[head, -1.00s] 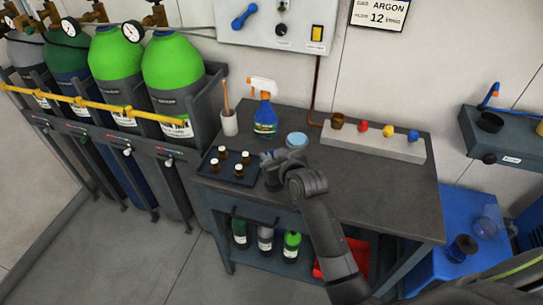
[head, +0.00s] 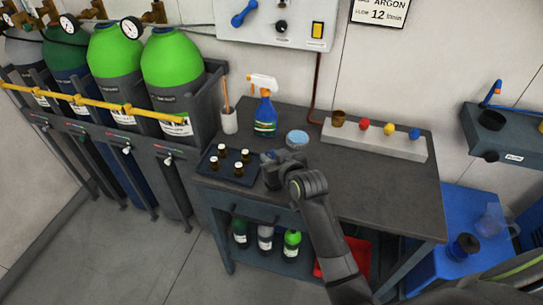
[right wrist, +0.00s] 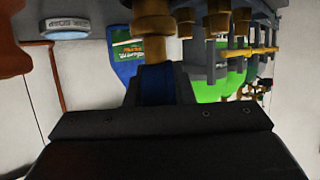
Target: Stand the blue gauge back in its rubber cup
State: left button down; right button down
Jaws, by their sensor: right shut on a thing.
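My right gripper (head: 271,164) is over the left part of the dark bench, just right of the small tray. It is shut on the blue gauge (right wrist: 157,84), whose blue body shows between the jaws in the right wrist view. A brass fitting (right wrist: 154,28) shows directly beyond the blue part. In the head view the gripper hides most of the gauge. I cannot single out the rubber cup with certainty; the area just under the gripper is hidden. My left gripper is not in view.
A spray bottle (head: 265,115), a round blue-topped tin (head: 297,138) and a pale block (head: 370,143) with coloured knobs stand behind. Gas cylinders (head: 180,75) stand left.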

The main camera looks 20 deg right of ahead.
jog(key=shift+r+p, duration=0.1)
jog(key=shift+p, duration=0.3)
dwell(0.6)
jog(key=shift+f+b, duration=0.4)
jog(key=shift+f, duration=0.25)
jog(key=c, duration=1.5)
grip_release()
jog(key=shift+p+v, duration=0.8)
jog(key=p+v, duration=0.6)
jog(key=v, duration=0.3)
jog(key=shift+s, duration=0.25)
